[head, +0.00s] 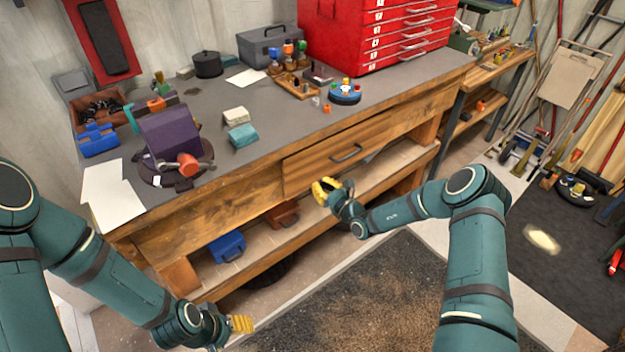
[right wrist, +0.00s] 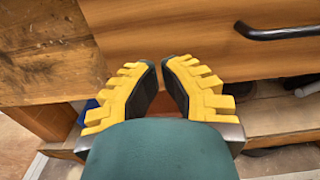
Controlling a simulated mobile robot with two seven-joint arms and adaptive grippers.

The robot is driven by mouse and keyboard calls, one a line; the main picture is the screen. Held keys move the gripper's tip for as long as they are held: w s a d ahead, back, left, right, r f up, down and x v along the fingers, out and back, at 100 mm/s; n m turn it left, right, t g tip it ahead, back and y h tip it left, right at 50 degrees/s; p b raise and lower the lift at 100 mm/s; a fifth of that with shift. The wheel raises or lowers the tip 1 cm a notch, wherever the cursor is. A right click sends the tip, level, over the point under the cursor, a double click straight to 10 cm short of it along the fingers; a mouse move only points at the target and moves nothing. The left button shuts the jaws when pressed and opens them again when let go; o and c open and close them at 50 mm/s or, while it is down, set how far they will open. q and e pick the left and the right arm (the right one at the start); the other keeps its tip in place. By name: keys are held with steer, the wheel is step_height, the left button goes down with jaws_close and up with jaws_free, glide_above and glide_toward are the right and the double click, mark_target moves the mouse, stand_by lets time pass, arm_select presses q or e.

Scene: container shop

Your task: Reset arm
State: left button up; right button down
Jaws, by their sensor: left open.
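My left gripper (head: 242,324), with yellow ribbed fingers, is low in the head view, in front of the workbench (head: 210,225) and above the floor. It is open and holds nothing that I can see. My right gripper (head: 324,188) is in front of the bench's drawer front, left of and below the dark drawer handle (head: 346,153). In the right wrist view its yellow and black fingers (right wrist: 162,62) lean close together at the tips, with a narrow gap and nothing visible between them. Whether it counts as open or shut is unclear.
The bench top holds a purple block-shaped device (head: 172,135), a red drawer chest (head: 350,35) and a grey toolbox (head: 270,45). A blue case (head: 227,247) sits on the lower shelf. A dark mat (head: 370,300) covers the floor ahead. Long-handled tools lean at the right.

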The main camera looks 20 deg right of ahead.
steer(key=p+v, duration=0.1)
steer(key=v, duration=0.6)
steer(key=shift+s+d, duration=0.25)
steer(key=shift+d, duration=0.1)
steer(key=s+a+f+n+g+y, duration=0.3)
steer(key=s+a+n+g+y, duration=0.3)
steer(key=s+a+n+g, duration=0.8)
steer(key=s+n+g+h, duration=0.1)
steer(key=s+n+h, duration=0.8)
steer(key=s+n, duration=0.5)
steer(key=shift+a+f+n, duration=0.3)
steer(key=shift+f+n, duration=0.05)
steer(key=shift+n, duration=0.55)
